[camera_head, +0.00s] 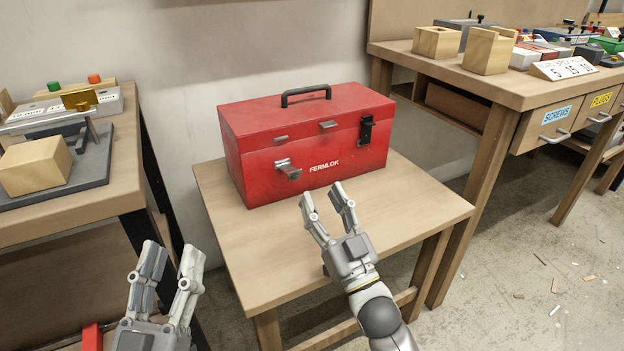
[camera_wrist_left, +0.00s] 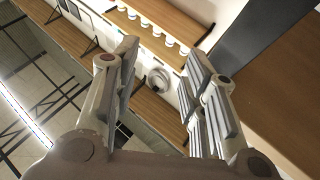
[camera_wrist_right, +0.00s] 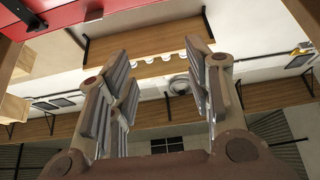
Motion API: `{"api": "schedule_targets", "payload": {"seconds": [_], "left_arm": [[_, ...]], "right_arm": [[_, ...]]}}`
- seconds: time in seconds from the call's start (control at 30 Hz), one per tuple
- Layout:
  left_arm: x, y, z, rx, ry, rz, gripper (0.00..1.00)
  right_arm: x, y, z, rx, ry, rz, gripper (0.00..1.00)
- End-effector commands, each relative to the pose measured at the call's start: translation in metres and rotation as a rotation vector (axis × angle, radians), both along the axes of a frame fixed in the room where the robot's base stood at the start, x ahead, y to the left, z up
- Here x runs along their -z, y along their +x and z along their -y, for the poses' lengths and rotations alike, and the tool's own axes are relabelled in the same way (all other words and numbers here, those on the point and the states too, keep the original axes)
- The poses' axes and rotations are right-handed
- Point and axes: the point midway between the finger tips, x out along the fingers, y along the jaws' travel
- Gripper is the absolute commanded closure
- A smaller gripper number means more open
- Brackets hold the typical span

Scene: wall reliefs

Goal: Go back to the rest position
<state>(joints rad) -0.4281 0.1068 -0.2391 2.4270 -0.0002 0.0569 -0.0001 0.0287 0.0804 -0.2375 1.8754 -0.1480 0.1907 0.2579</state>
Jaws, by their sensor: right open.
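My right gripper (camera_head: 322,194) is open and empty in the head view. It is in front of the red toolbox (camera_head: 255,163), over the small wooden table (camera_head: 410,213), and I see no contact with the box. In the right wrist view the same gripper (camera_wrist_right: 158,60) has its fingers apart with nothing between them. My left gripper (camera_head: 172,252) is at the lower left of the head view, open and empty. In the left wrist view its fingers (camera_wrist_left: 160,55) stand apart. The toolbox's lid is down and its black handle (camera_head: 305,92) is upright.
A left workbench (camera_head: 95,213) holds a wooden block (camera_head: 35,166) on a grey plate. A right workbench (camera_head: 475,88) carries wooden blocks, several small items and labelled drawers (camera_head: 556,120). A wall stands behind the toolbox. Floor at the right is open, with scattered chips.

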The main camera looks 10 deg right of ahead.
Motion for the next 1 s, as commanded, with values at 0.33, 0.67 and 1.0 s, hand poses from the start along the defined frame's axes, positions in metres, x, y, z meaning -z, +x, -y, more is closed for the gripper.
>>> {"api": "schedule_targets", "payload": {"seconds": [0.33,0.67,1.0], "left_arm": [[0.000,0.000,0.000,0.000,0.000,0.000,0.60],[0.000,0.000,0.000,0.000,0.000,0.000,0.60],[0.014,0.012,0.003,-0.001,0.017,-0.061,0.60]], "right_arm": [[-0.007,-0.051,0.005,0.017,0.001,-0.009,0.54],[-0.030,-0.117,0.014,0.041,-0.001,-0.019,0.54],[-0.034,-0.139,0.017,0.055,-0.023,-0.086,0.54]]}}
